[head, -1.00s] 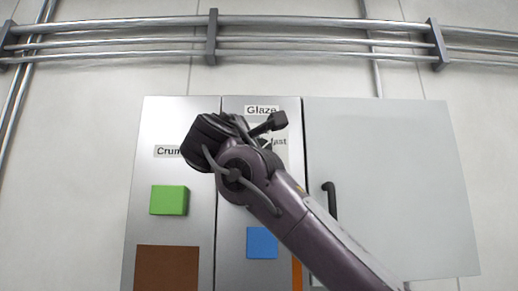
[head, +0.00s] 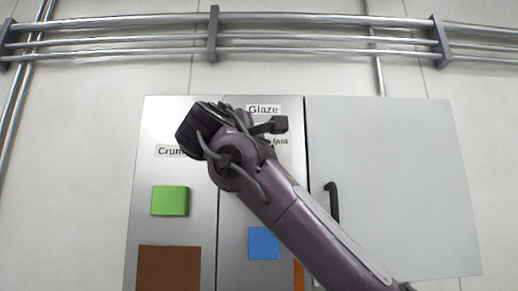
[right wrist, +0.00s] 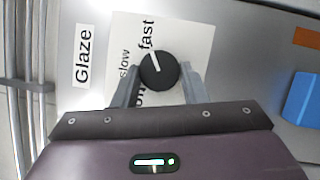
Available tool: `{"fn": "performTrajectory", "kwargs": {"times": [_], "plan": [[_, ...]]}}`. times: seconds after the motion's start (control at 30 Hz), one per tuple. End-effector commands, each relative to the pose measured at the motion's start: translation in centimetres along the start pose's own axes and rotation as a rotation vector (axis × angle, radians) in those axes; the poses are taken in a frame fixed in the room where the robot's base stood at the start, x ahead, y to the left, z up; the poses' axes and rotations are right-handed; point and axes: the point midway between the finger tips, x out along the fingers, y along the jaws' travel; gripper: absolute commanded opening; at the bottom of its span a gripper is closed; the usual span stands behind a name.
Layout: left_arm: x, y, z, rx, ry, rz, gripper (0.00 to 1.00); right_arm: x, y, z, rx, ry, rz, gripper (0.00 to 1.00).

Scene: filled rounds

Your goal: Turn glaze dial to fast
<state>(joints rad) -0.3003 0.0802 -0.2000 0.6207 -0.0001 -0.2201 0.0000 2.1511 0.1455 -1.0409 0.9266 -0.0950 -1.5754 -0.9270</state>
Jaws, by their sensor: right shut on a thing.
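The glaze dial (right wrist: 158,72) is a round black knob with a white pointer line, on a white plate (right wrist: 190,35) under the "Glaze" label (head: 264,110). In the right wrist view the pointer is directed toward the word "fast" (right wrist: 147,35). "slow" (right wrist: 125,65) is printed to the left, and another word below is partly covered. My right gripper (right wrist: 158,80) is shut on the dial, one finger on each side. In the head view my right wrist (head: 228,160) hides the dial and fingertips. My left gripper is not in view.
A green block (head: 170,201) and a brown panel (head: 168,268) sit on the left "Crum..." panel. A blue block (head: 263,243) is below the dial. A grey door (head: 400,180) with a black handle (head: 332,203) is to the right. Pipes (head: 300,38) run above.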

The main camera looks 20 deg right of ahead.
Motion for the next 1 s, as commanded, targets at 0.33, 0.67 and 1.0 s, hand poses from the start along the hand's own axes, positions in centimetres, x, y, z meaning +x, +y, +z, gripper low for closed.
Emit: {"fn": "performTrajectory", "kwargs": {"times": [0.33, 0.67, 1.0], "plan": [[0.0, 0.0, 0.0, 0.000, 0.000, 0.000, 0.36, 0.0, -0.1, 0.0, -0.001, -0.001, -0.002, 0.61], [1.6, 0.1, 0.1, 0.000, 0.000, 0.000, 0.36, -2.5, -0.4, -0.1, 0.001, 0.001, 0.002, 0.61], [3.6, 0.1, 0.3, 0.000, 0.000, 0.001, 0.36, -7.3, -0.3, -0.1, -0.001, -0.001, -0.001, 0.61]]}}
